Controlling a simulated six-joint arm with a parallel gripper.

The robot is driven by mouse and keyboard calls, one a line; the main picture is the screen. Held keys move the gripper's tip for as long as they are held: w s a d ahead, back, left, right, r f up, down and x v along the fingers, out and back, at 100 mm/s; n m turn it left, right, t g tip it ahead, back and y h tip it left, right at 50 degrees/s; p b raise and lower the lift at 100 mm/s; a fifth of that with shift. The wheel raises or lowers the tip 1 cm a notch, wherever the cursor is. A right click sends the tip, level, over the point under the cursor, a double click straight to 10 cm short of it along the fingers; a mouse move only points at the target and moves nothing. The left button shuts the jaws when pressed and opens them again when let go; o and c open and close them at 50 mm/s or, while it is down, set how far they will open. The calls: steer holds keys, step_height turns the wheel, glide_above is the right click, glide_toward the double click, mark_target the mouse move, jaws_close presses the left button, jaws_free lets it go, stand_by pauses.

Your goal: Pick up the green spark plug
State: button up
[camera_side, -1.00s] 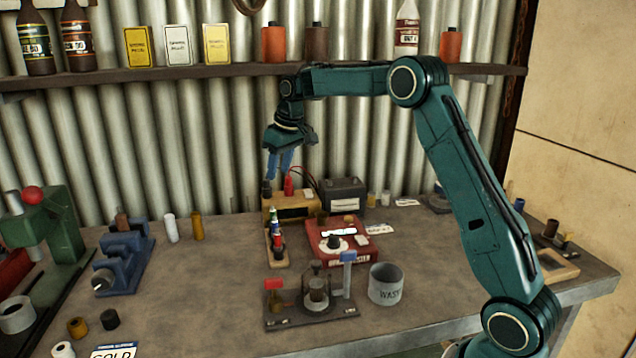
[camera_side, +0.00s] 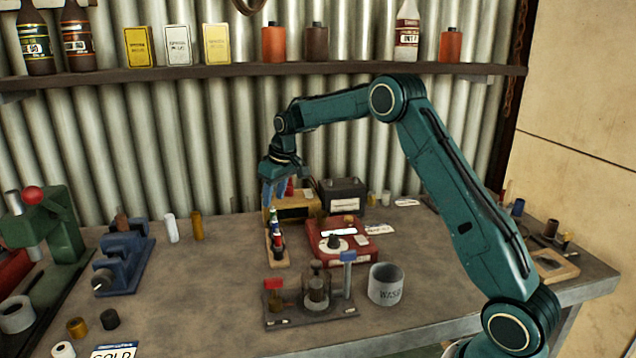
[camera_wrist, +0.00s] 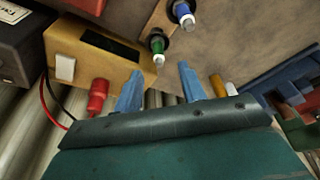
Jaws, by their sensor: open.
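The green spark plug (camera_wrist: 157,45) stands in the wooden rack (camera_wrist: 158,14), beside a blue plug (camera_wrist: 183,13) in the wrist view. In the side view my gripper (camera_side: 274,203) points down above the back end of the wooden rack (camera_side: 277,262). The green plug is hard to make out there, close to the fingertips. A red plug (camera_side: 277,252) stands nearer the front of the rack.
A yellow box (camera_side: 298,208) with a red terminal and a dark battery (camera_side: 343,196) stand behind the rack. A red tester (camera_side: 350,251) is close on its right. A grey can (camera_side: 386,284) stands at the front right.

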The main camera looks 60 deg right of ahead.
mark_target(273, 209)
steer(key=shift+x, duration=2.6)
steer(key=shift+s, duration=0.15)
jaws_close()
